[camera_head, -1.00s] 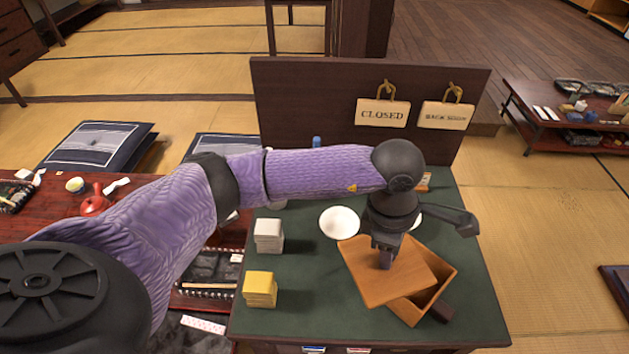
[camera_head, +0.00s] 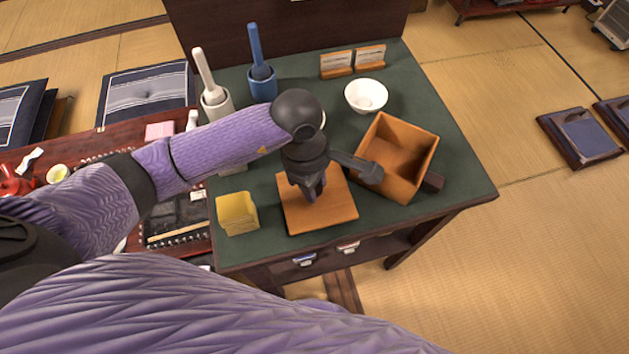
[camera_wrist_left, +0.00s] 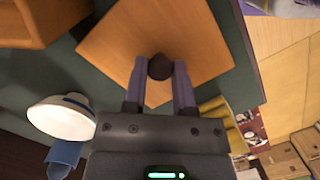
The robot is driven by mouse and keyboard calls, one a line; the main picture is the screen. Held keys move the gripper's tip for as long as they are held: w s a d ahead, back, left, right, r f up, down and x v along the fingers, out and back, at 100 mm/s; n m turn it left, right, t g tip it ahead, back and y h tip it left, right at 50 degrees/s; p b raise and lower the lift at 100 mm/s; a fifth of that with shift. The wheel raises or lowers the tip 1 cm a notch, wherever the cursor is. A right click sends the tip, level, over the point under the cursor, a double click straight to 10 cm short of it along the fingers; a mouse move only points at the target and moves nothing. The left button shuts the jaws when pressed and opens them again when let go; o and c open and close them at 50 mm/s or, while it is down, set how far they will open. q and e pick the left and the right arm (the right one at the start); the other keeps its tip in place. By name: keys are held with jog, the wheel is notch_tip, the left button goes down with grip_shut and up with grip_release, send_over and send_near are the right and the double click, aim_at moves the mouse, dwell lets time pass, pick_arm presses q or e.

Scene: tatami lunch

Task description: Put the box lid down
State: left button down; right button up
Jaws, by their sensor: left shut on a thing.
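The box lid (camera_head: 335,212) is a flat square wooden board with a dark round knob (camera_wrist_left: 160,67). It lies low over the green tabletop at the front; I cannot tell whether it touches. My left gripper (camera_head: 313,190) is above the lid and shut on its knob; in the left wrist view the two fingers (camera_wrist_left: 160,85) sit on either side of the knob. The open wooden box (camera_head: 398,158) stands to the right of the lid, empty, with a dark block at its right side. My right gripper is not in view.
Yellow blocks (camera_head: 237,213) stand just left of the lid. A white bowl (camera_head: 366,96), two small signs (camera_head: 352,63) and blue and white mortar-like cups (camera_head: 262,82) stand farther back. The green table's front edge (camera_head: 330,255) is close to the lid.

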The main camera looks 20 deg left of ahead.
pick_arm(q)
jog(key=shift+f, duration=0.15)
jog(key=shift+c, duration=2.4)
grip_release()
jog(key=shift+o, duration=0.2)
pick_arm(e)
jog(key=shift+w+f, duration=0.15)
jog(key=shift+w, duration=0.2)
pick_arm(q)
jog(key=shift+r, duration=0.3)
notch_tip(320, 180, up, 12)
jog(key=a+p, duration=0.1)
jog(key=p, duration=0.2)
jog(key=shift+w+a+f+p, duration=0.15)
jog(key=shift+a+p, duration=0.25)
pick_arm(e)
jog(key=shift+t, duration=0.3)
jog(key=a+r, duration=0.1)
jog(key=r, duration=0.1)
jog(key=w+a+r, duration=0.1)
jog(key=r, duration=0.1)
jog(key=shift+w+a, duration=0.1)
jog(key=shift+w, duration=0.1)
pick_arm(q)
jog(key=shift+f, duration=0.1)
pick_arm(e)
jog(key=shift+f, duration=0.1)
